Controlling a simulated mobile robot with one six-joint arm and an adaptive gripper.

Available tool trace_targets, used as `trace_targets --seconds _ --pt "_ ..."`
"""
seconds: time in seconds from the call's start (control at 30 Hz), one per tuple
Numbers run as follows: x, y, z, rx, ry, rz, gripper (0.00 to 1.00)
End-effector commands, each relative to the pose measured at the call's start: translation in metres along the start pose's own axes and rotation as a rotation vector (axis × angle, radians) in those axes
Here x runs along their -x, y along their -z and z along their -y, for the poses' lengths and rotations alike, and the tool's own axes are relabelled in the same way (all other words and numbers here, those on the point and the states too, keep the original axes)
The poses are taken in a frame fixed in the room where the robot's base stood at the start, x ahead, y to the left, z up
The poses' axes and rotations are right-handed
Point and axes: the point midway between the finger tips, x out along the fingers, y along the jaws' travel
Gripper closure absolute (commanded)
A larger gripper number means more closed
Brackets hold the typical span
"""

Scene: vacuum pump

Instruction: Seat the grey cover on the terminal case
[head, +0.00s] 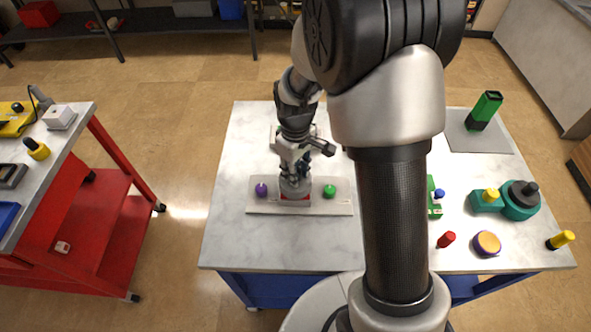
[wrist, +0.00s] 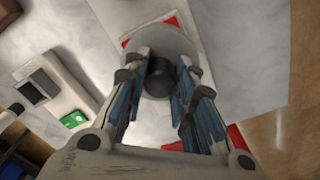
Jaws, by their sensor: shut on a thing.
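The grey cover (wrist: 176,42) is a round grey disc with a dark knob in the wrist view. My gripper (wrist: 160,72) is shut on that knob, with a blue-lined finger on each side. In the head view the cover (head: 296,187) is under my gripper, above a red part (head: 296,198) that appears to be the terminal case. The red part sits in the middle of a pale board (head: 253,209) and is mostly hidden. Red also shows past the cover's far edge in the wrist view (wrist: 150,24). I cannot tell whether cover and case touch.
On the board, a purple knob (head: 261,190) stands left of the cover and a green knob (head: 329,191) right. A teal pump-like part (head: 520,203), red peg (head: 446,239), orange-topped disc (head: 487,243) and green bottle-like thing (head: 486,109) stand right. The table's front left is clear.

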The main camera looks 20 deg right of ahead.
Motion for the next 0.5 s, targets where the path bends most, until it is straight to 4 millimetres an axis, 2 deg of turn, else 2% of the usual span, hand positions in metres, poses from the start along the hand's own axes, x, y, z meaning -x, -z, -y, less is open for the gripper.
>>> trace_targets --seconds 0.37,0.4,0.5 --pt "-0.0015 0.0001 0.0 0.0 0.0 0.0 1.0" --pt "-0.0015 0.0001 0.0 0.0 0.0 0.0 0.75" --pt "-0.0015 0.0001 0.0 0.0 0.0 0.0 0.68"
